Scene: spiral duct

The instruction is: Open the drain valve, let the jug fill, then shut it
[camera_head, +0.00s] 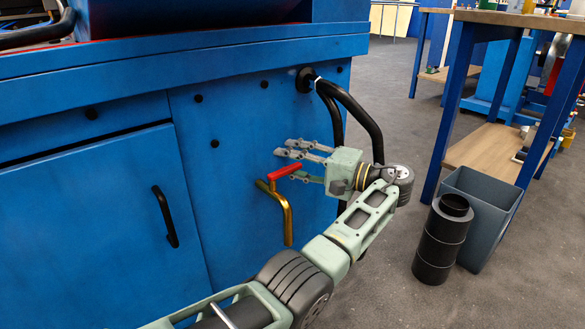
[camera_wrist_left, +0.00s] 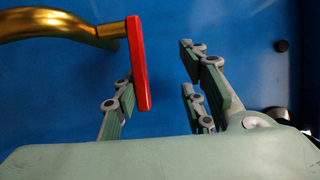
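The drain valve has a red lever handle (camera_head: 284,172) on a curved brass pipe (camera_head: 288,218) that comes out of the blue machine panel. In the left wrist view the red handle (camera_wrist_left: 137,62) stands upright in the picture, with the brass pipe (camera_wrist_left: 62,22) to its left. My left gripper (camera_head: 297,157) is open at the handle. In the left wrist view its fingers (camera_wrist_left: 160,88) are spread, with the handle between them, close to the left finger; whether they touch is unclear. The jug is not visible in either view. My right gripper is not in view.
The blue cabinet (camera_head: 90,235) with a black door handle (camera_head: 165,216) fills the left. Black hoses (camera_head: 358,115) hang right of the valve. A grey bin (camera_head: 486,200) and black duct piece (camera_head: 440,240) stand by a workbench (camera_head: 510,150). Grey floor is open between.

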